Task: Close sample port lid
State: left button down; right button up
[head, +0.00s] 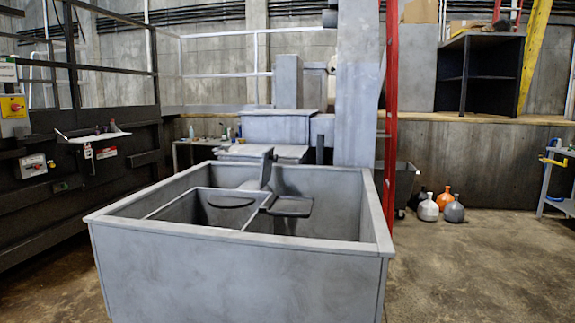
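A large grey open-topped metal bin (240,270) stands in front of me. Inside it is a smaller walled compartment with a dark oval opening or recess (231,202) on its wall. A dark flat plate (291,207) lies roughly level to the right of the compartment, and an upright grey flap (266,168) stands behind it. One of these may be the sample port lid, but no label shows which. Neither of my grippers is in view.
A dark machine with control boxes (14,115) and a small pale shelf (93,137) stands at left. A red post (391,115) rises behind the bin. Several jugs, one of them orange (444,198), sit on the floor at right. The floor at right front is clear.

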aim_at(268, 157)
jog(key=z, duration=1.85)
jog(key=i, duration=2.9)
jog(key=u, duration=1)
